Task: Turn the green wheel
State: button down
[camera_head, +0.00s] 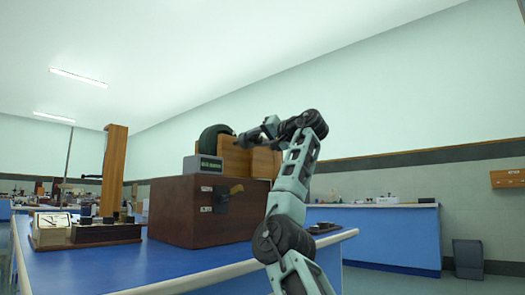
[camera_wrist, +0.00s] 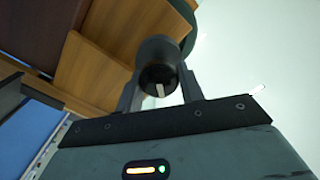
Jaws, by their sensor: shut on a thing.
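My gripper (camera_head: 246,137) is at the wheel's right side. In the wrist view my gripper (camera_wrist: 158,88) is shut on a dark round knob (camera_wrist: 157,60), one finger on each side. The knob lies in front of the wheel's edge; how it joins the wheel is hidden.
The cabinet stands on a blue bench (camera_head: 130,272) with a pale edge. A lever (camera_head: 229,193) sticks out of the cabinet front. A wooden post (camera_head: 114,170) and instruments (camera_head: 105,233) stand to the left. Another blue bench (camera_head: 385,235) and a grey bin (camera_head: 468,258) are behind at right.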

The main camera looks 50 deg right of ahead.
jog(key=shift+w, duration=0.15)
dwell(0.4)
jog(key=c, duration=1)
grip_release()
jog(key=shift+f, duration=0.1)
jog(key=shift+o, duration=0.2)
jog(key=shift+s+b, duration=0.3)
jog(key=shift+s, duration=0.05)
jog(key=s+b, duration=0.2)
jog(key=s, duration=1.4)
jog(key=shift+s, duration=0.35)
jog(key=shift+o, duration=0.3)
